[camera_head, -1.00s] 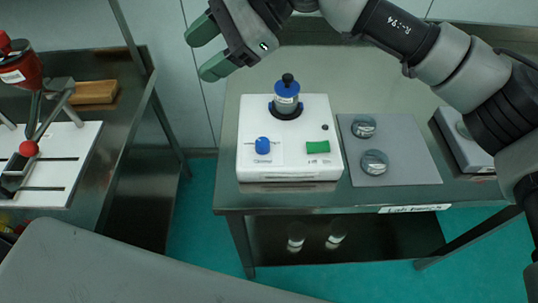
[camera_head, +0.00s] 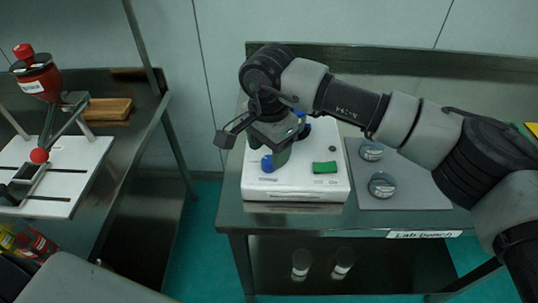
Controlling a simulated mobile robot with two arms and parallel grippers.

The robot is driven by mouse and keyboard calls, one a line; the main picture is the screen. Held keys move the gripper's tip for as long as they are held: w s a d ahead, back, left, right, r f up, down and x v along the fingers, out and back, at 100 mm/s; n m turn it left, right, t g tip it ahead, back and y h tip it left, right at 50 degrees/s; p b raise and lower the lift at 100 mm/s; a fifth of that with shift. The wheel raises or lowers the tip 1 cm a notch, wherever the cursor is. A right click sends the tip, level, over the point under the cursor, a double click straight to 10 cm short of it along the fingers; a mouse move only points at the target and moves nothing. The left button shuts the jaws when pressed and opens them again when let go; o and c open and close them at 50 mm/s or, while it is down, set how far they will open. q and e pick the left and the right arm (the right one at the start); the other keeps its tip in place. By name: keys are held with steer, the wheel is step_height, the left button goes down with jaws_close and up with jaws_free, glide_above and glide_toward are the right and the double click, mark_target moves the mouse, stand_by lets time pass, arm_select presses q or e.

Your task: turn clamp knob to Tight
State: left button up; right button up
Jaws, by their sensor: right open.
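The white sieve shaker base (camera_head: 330,150) stands on the lab bench. A blue knob (camera_head: 267,163) sits on the front left of its top, and a green switch (camera_head: 325,167) sits to its right. My right gripper (camera_head: 276,158) points down over the base, its dark green fingers right beside the blue knob; I cannot tell whether they touch it. The gripper is open. My arm hides most of the blue sieve stack (camera_head: 303,128) behind it, including its black top knob. The knob's markings are too small to read. My left gripper is out of view.
A grey mat (camera_head: 410,190) to the right holds two round sieves or lids (camera_head: 382,186). A side table on the left carries a red-capped device (camera_head: 38,75) and a wooden block (camera_head: 108,109). Two jars (camera_head: 301,264) stand on the bench's lower shelf.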

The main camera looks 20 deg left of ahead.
mark_target(269, 159)
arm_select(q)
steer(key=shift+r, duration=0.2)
arm_select(e)
steer(key=shift+f, duration=1.55)
steer(key=shift+c, duration=0.3)
